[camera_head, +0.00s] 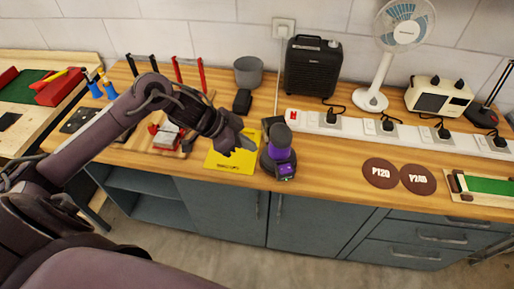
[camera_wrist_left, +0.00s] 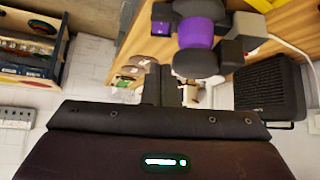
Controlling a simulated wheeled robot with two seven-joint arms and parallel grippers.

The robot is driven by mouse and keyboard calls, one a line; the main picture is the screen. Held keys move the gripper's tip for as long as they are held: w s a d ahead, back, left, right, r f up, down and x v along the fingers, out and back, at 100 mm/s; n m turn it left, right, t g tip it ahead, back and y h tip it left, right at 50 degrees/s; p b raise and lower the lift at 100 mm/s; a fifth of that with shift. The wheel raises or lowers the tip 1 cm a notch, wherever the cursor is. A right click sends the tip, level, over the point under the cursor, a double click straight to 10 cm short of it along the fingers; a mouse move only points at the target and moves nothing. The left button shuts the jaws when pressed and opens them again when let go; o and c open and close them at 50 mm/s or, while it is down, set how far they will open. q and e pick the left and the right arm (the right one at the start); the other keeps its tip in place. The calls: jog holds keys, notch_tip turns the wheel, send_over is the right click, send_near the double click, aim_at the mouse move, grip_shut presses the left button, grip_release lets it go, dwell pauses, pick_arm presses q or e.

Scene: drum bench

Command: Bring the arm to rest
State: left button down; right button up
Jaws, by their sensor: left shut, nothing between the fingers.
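My left arm reaches in from the left in the head view. Its gripper (camera_head: 243,143) is shut and empty, over the yellow sheet (camera_head: 222,162) and just left of the purple and black sander (camera_head: 281,152). The sander stands on the wooden bench. In the left wrist view, my left gripper's fingers (camera_wrist_left: 161,85) are together, and the sander (camera_wrist_left: 195,33) shows close beyond them. I cannot tell the height of the gripper above the sheet. My right gripper is not in view.
A white power strip (camera_head: 345,127) runs along the bench behind the sander. A black heater (camera_head: 313,67), a white fan (camera_head: 385,60) and a grey pot (camera_head: 248,72) stand at the back. Brown discs (camera_head: 381,172) lie right. A clamp (camera_head: 168,137) sits near my forearm.

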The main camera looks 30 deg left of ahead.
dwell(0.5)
pick_arm(q)
jog(key=d+f+n+t+y, duration=0.2)
jog(key=d+f+t, duration=0.15)
jog(key=d, duration=0.45)
jog(key=s+a+f+n+g+y, duration=0.2)
jog(key=s+n+g, duration=0.1)
jog(key=s, duration=0.5)
jog(key=s+a+f+n+g+y, duration=0.1)
jog(key=s+n+g+y, duration=0.15)
jog(key=s, duration=0.55)
notch_tip(320, 180, down, 34)
jog(key=s+g+b, duration=0.1)
jog(key=s+b, duration=0.1)
jog(key=b, duration=0.3)
jog(key=s+a+f+b, duration=0.1)
jog(key=s+a+f, duration=0.1)
jog(key=s+f, duration=0.7)
jog(key=s+a+f+g+b, duration=0.1)
jog(key=s+a+f+b, duration=0.1)
jog(key=s+f, duration=0.8)
notch_tip(320, 180, down, 4)
jog(key=shift+s+r, duration=0.15)
